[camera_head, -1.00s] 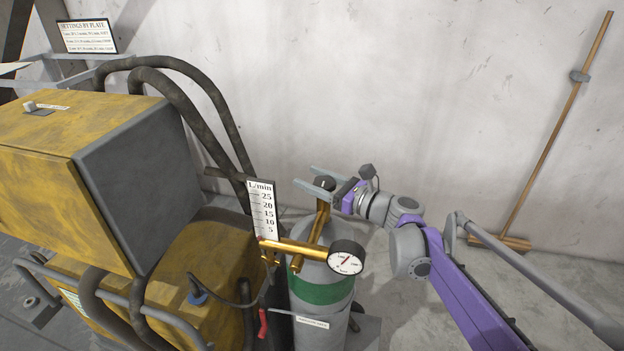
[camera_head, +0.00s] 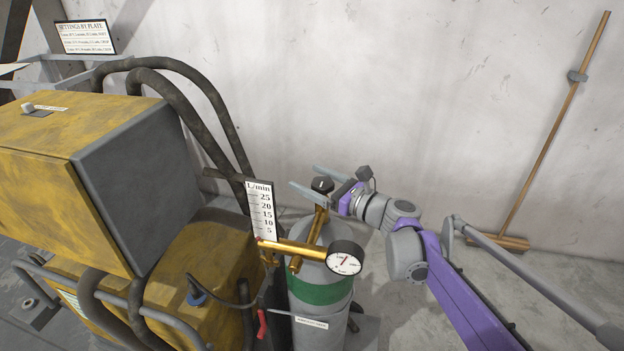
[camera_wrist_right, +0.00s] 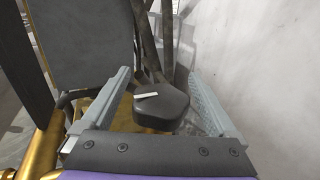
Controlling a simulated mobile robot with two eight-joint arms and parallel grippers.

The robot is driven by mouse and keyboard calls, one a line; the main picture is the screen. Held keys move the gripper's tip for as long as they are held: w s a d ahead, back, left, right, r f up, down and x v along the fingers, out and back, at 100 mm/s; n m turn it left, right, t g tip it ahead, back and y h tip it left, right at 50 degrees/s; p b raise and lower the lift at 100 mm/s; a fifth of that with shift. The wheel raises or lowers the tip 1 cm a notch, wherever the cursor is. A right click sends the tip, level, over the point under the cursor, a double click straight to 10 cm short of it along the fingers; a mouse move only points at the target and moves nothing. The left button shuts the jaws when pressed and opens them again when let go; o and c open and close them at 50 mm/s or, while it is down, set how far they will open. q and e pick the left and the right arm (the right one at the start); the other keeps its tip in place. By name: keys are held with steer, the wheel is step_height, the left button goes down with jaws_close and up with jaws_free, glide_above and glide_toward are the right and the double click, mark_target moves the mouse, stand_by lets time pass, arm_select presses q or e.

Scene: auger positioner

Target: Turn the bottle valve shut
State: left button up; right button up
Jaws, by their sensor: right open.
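The bottle valve is a dark round knob (camera_head: 322,185) on top of a brass stem, above the grey gas bottle (camera_head: 318,306) with its green band. In the right wrist view the knob (camera_wrist_right: 161,108) is black with a white mark on top. My right gripper (camera_head: 304,178) is open, with one finger on each side of the knob. In the wrist view a gap shows between the knob and each finger. A brass regulator (camera_head: 290,247) with a round gauge (camera_head: 345,258) and an L/min scale (camera_head: 262,209) sits below. My left gripper is not in view.
A yellow and grey machine (camera_head: 70,180) with thick dark hoses (camera_head: 190,75) stands close on the left. A red lever (camera_head: 262,324) hangs beside the bottle. A broom (camera_head: 549,140) leans on the bare wall at right. Floor to the right is mostly free.

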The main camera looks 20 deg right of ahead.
mark_target(331, 189)
steer(key=v, duration=1.1)
steer(key=shift+b, duration=0.3)
steer(key=shift+a, duration=0.1)
